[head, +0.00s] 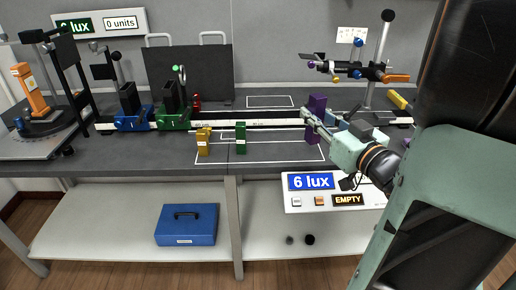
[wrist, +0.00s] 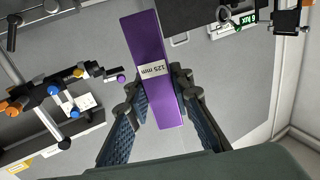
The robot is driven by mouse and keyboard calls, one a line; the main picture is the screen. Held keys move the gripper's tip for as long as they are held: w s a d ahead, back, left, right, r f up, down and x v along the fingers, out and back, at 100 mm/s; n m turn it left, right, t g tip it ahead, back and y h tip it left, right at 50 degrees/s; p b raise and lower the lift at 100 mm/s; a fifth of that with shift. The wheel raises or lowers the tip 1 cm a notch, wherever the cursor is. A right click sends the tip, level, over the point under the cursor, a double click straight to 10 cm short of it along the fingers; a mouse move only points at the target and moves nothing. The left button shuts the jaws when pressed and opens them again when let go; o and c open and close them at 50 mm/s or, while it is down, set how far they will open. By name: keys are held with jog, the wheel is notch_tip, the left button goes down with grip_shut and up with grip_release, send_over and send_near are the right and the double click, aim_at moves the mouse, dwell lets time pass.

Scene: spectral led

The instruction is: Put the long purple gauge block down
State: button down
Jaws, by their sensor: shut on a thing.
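The long purple gauge block (head: 317,103) stands upright in the head view, near the right end of the white outlined area on the bench. My gripper (head: 311,120) reaches it from the right and is shut on its middle part. In the wrist view the purple block (wrist: 148,45) carries a "125 mm" label and sits between both fingers of my gripper (wrist: 159,90). Its lower end is at or just above the bench; I cannot tell whether it touches. A yellow block (head: 203,144) and a green block (head: 241,139) stand to its left.
A scaled rail (head: 217,124) runs behind the blocks with blue (head: 133,121) and green (head: 175,118) carriages. A stand (head: 385,52) with clamps rises at the back right. A panel reading "6 lux" (head: 312,181) hangs at the bench front. Bare bench (head: 278,150) lies between the green and purple blocks.

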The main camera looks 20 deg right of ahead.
jog(key=shift+a, duration=0.2)
jog(key=shift+w+a+f, duration=0.1)
jog(key=shift+w, duration=0.15)
jog(key=w+f+b, duration=0.2)
jog(key=w+f, duration=0.2)
jog(key=w+f+b, duration=0.2)
jog(key=w+f, duration=0.2)
jog(key=w, duration=0.1)
jog(key=w+a+f+b, duration=0.1)
jog(key=w+f+b, duration=0.2)
jog(key=w+f, duration=0.1)
jog(key=shift+w+a+f, duration=0.1)
jog(key=shift+w+f, duration=0.1)
jog(key=shift+f, duration=0.25)
jog(key=shift+r, duration=0.15)
